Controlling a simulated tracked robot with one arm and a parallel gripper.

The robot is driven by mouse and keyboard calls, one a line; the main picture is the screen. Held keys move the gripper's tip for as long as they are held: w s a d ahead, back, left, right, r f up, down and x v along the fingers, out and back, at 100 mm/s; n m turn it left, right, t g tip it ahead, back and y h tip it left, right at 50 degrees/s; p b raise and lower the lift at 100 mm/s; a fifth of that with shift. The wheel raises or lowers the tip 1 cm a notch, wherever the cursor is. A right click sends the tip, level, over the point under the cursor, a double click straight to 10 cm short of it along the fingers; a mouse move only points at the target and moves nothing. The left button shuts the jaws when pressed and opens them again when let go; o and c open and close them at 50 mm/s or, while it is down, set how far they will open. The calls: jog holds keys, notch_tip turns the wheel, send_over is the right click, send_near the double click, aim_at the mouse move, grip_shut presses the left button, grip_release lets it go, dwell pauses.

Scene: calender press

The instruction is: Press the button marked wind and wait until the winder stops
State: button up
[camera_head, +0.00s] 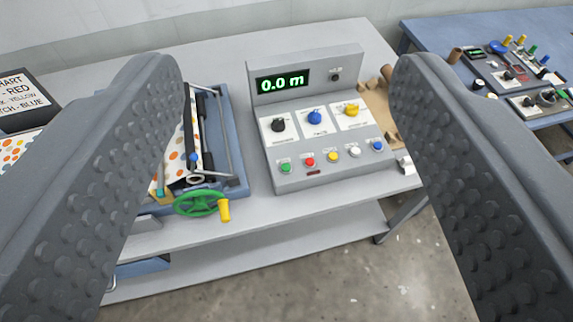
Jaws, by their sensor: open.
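A grey control panel (322,178) stands on the workbench, seen between my two fingers. Its green display (283,81) reads 0.0 m. Below are three knobs: black (278,125), blue (314,117) and yellow (351,110). A front row holds a green button (285,168), a red button (310,162), a yellow button (333,157), a white button (355,152) and a blue button (377,146). Their labels are too small to read, so I cannot tell which is marked wind. My gripper (280,85) is open and empty, apart from the panel.
A roller machine (226,150) with dotted fabric and a green handwheel (200,203) stands left of the panel. A dark sign (27,98) is at far left. A blue table (425,40) with knobs and parts is at right. Bare floor (300,270) lies in front.

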dwell(0.3)
jog(key=shift+a, duration=0.1)
grip_shut()
dwell(1.4)
